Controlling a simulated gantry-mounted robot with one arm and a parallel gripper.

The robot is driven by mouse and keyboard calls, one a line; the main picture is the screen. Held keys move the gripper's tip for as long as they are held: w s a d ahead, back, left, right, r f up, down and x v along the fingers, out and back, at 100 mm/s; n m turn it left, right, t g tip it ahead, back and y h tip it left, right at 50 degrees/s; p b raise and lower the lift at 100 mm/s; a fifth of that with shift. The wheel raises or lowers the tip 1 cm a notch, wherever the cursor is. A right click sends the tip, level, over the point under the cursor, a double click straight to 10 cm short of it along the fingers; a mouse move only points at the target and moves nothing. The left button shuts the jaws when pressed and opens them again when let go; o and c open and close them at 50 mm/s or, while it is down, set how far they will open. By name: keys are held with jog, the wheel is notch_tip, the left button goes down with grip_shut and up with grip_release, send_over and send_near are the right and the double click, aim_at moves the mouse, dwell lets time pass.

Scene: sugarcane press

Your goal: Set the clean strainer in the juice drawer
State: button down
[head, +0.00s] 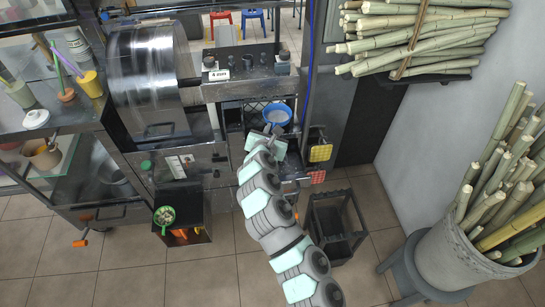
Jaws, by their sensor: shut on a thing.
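A blue-rimmed strainer (277,115) with a pale mesh shows at the machine's front, in the middle of the head view. My gripper (272,131) is at the strainer's near side and is shut on it; the fingers are small and partly hidden by my wrist. Behind and below the strainer is the dark opening of the press front, with a patterned grating (257,105). I cannot tell whether the strainer is touching the drawer or is above it. A green strainer (164,216) with pale residue sits at the lower left.
My arm covers part of the press front. A black open-frame crate (338,226) stands on the floor to the right. Yellow (320,153) and red (317,176) pads hang beside the opening. Cane bundles and a large cane-filled bucket (455,259) are at right.

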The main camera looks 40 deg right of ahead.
notch_tip(320, 180, down, 12)
jog(key=b, duration=0.3)
jog(key=shift+r, duration=0.2)
jog(key=c, duration=1.9)
grip_release()
jog(key=shift+f, duration=0.15)
jog(key=o, duration=0.5)
jog(key=shift+c, duration=0.2)
